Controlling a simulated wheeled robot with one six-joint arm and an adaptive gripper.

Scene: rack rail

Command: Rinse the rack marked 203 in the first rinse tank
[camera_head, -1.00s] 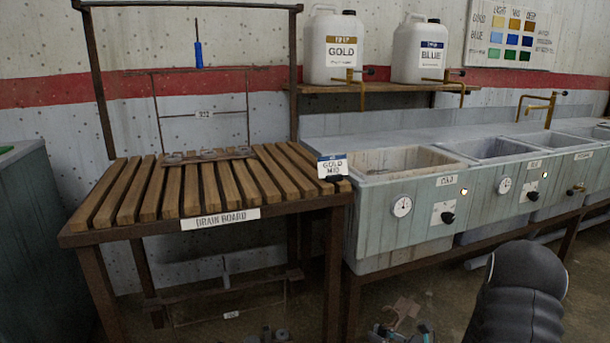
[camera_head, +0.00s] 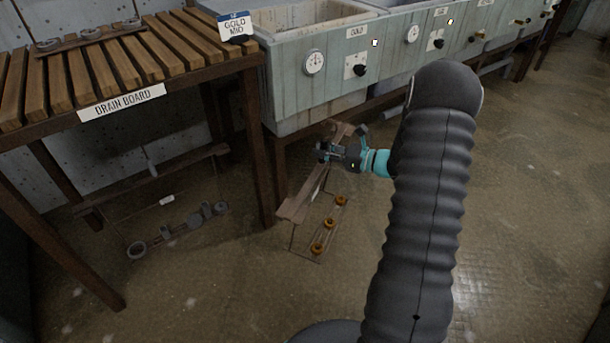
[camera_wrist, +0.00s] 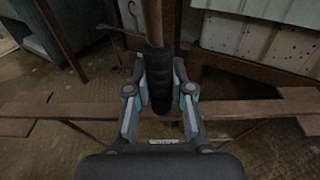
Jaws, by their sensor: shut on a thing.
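My gripper (camera_head: 332,153) is low in front of the tanks, shut on a dark ribbed grip (camera_wrist: 160,82) that stands between its fingers in the wrist view. Below it in the head view is a thin wire rack with several amber round pieces (camera_head: 329,222), near a brown rail (camera_head: 300,202). The grip appears to belong to this rack; whether the rack still touches the rail is unclear. A small pale tag (camera_wrist: 163,141) shows below the fingers, its number unreadable. The row of tanks (camera_head: 330,65) is behind; I cannot read which is the first rinse tank.
The slatted drain board (camera_head: 130,101) is at left, with a GOLD MID card (camera_head: 236,27) at its corner and part of another rack (camera_head: 85,37) on top. A rack with grey pieces (camera_head: 180,232) is underneath. Floor at right is clear.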

